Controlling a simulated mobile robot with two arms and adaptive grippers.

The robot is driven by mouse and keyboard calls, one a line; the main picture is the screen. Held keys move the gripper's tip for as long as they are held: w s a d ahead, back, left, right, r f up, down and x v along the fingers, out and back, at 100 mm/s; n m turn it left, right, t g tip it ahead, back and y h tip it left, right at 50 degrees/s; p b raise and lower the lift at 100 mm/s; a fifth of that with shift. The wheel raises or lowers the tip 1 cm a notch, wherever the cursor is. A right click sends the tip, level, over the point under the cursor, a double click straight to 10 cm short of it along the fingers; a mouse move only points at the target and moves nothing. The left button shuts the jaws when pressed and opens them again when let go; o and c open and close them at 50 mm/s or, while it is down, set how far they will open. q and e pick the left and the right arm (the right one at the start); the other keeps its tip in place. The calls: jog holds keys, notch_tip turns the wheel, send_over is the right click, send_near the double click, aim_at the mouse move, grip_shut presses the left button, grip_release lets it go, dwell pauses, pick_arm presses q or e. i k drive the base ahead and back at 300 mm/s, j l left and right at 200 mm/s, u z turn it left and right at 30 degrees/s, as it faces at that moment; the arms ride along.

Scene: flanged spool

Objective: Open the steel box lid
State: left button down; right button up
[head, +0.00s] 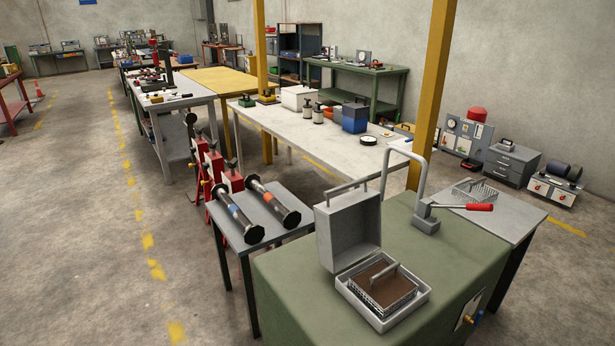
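The steel box (376,318) sits on the green-topped bench in the lower right. Its grey lid (340,238) stands upright at the back edge of the box, open, with a bar handle (348,186) at its top. Inside the box is a wire basket (386,286) with a brown filling and a curved handle. Neither of my grippers shows in the head view.
A press with a red-handled lever (428,215) stands behind the box. Another wire basket (479,191) sits at right. Bare green bench (440,255) lies right of the box.

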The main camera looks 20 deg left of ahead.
aim_at(348, 226)
jog(key=i+j+z, duration=0.1)
jog(key=j, duration=0.5)
jog(key=i+j, duration=0.1)
jog(key=j, duration=0.5)
jog(key=i+j+z, duration=0.15)
jog(key=j, duration=0.45)
jog(key=k, duration=0.05)
